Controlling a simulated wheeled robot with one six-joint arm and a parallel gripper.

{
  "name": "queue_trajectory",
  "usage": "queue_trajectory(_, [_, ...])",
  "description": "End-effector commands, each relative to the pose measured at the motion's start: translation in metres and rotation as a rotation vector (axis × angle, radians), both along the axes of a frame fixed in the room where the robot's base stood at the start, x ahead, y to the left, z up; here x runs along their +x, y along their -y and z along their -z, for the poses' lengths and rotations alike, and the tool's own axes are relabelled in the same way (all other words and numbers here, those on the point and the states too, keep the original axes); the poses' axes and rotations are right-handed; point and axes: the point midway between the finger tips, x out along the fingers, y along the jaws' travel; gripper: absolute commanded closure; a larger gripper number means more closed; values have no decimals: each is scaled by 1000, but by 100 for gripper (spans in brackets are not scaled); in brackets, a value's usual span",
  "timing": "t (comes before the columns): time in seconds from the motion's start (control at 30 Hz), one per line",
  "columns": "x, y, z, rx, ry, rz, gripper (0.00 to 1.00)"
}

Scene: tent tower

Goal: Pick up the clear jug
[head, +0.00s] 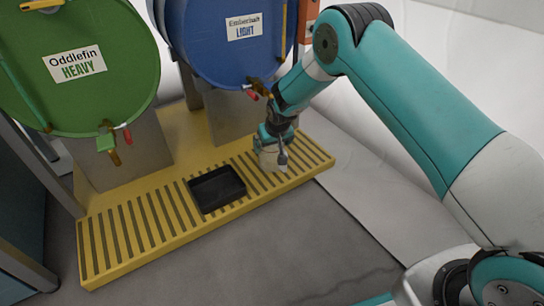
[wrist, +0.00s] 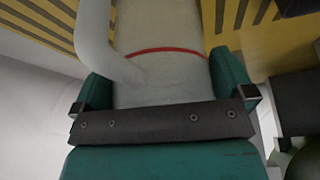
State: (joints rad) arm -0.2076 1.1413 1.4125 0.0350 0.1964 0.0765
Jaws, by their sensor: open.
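The clear jug (head: 268,158) stands on the yellow slatted platform (head: 130,238), below the blue barrel's tap. It is partly hidden by my gripper (head: 275,138), which is right at it. In the wrist view, the jug (wrist: 165,70) is a pale see-through body with a red line around it and a thick handle at its left. My gripper (wrist: 163,88) also shows there, open, with one teal finger on each side of the jug. I cannot tell whether the fingers touch it.
A black drip tray (head: 216,188) is set in the platform left of the jug. A green barrel (head: 75,75) labelled Oddlefin Heavy and a blue barrel (head: 225,45) labelled Light have taps above the platform. The grey floor in front (head: 250,250) is clear.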

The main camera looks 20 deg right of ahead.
Motion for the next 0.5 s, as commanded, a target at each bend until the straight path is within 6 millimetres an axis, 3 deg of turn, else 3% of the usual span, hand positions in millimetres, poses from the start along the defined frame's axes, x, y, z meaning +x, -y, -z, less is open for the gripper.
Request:
queue_trajectory(0.23, [0, 0, 0, 0, 0, 0, 2])
queue_trajectory(0.4, [0, 0, 0, 0, 0, 0, 39])
queue_trajectory(0.5, [1, 0, -1, 0, 2, 0, 39])
